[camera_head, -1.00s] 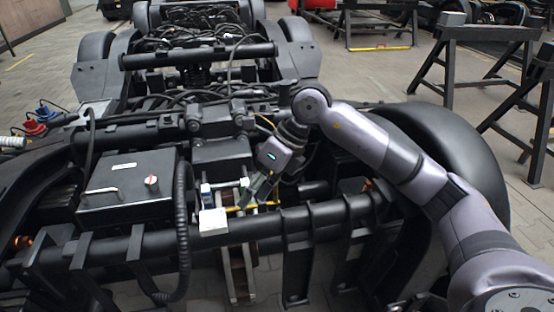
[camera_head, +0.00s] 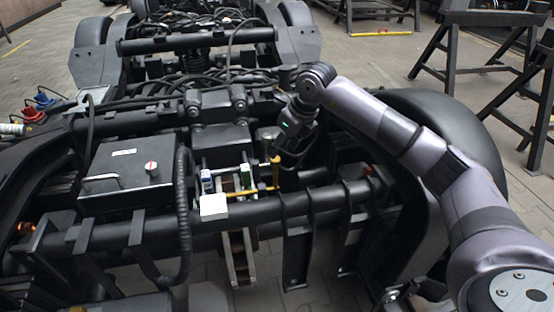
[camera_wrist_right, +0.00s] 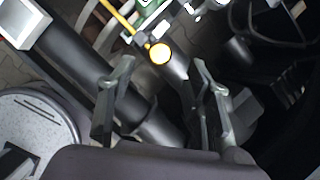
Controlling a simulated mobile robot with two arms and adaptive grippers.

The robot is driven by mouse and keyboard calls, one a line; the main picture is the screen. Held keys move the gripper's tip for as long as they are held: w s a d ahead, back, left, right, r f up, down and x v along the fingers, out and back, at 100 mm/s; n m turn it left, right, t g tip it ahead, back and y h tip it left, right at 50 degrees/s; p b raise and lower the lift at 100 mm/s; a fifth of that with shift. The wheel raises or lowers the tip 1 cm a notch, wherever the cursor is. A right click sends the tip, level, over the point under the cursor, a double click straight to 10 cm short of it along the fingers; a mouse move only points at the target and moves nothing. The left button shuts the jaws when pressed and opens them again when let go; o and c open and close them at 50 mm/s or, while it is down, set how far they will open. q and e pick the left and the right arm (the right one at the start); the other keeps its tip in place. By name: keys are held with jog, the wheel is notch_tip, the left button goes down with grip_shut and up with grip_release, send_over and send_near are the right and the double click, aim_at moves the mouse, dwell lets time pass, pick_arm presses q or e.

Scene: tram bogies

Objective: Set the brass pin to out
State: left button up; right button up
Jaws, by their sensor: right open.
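The brass pin (camera_head: 275,161) shows as a small yellow knob on the bogie, right of the green and blue blocks. In the right wrist view its round brass end (camera_wrist_right: 159,53) appears just beyond the fingertips, in line with the gap between them. My right gripper (camera_wrist_right: 162,68) is open and empty, with one finger on each side of that gap. In the head view the dark right gripper (camera_head: 285,158) is beside the pin on its right; contact cannot be told. My left gripper is not in view.
A thin yellow bar (camera_head: 262,191) runs beside the pin. A white block (camera_head: 214,207) and a black box with a red-marked knob (camera_head: 130,176) lie to the left. A thick black tube (camera_head: 310,200) crosses in front. Black trestles (camera_head: 480,50) stand at the back right.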

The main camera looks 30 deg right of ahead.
aim_at(277, 159)
jog(key=x, duration=0.4)
jog(key=shift+w+f+b, duration=0.1)
jog(key=shift+f+b, duration=0.25)
jog(key=shift+w+a+f, duration=0.1)
jog(key=shift+w+f, duration=0.15)
jog(key=shift+f, duration=0.25)
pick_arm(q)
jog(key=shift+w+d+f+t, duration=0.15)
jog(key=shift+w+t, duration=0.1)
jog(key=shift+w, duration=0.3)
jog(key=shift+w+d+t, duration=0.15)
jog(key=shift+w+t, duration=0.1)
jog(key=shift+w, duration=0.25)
pick_arm(e)
jog(key=shift+c, duration=0.3)
grip_shut()
